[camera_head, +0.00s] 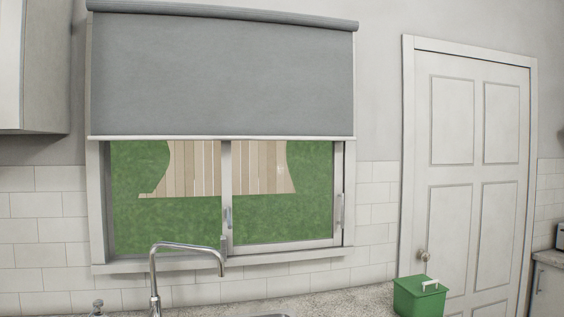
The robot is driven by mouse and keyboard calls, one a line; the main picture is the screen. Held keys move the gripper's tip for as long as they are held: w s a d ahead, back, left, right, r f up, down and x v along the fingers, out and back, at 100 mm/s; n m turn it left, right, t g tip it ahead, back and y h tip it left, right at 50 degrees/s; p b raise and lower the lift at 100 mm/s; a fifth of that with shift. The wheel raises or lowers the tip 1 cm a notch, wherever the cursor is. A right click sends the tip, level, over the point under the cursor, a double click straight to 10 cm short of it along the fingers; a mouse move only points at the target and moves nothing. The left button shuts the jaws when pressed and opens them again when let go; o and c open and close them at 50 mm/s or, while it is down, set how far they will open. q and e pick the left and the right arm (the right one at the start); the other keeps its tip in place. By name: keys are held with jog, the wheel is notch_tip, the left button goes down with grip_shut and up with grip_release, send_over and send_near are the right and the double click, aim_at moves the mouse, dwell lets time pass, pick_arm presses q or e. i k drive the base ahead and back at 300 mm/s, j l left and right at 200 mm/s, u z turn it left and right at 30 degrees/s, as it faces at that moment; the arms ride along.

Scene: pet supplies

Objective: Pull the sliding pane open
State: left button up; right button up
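The window's sliding pane (268,222) shows in the head view, below a half-lowered grey blind. I take the right-hand pane, in a pale frame, to be the sliding one. A small upright handle (340,210) sits on its right stile. Another handle-like fitting (228,219) is on the middle stile. The left pane (150,222) is beside it. I see no clear gap at the frame's right side. The upper part of both panes is hidden by the blind. Neither of my grippers is in view.
The grey blind (220,75) covers the top of the window. A tall tap (154,275) stands in front of the window's lower left. A green lidded box (420,297) stands on the counter (345,300) at right. A white door (470,180) is farther right.

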aim_at(337, 196)
jog(key=i+l, duration=0.15)
jog(key=l, duration=0.2)
jog(key=i+l, duration=0.1)
jog(key=l, duration=0.25)
jog(key=i+l, duration=0.15)
jog(key=l, duration=0.2)
jog(key=i+l, duration=0.15)
jog(key=l, duration=0.25)
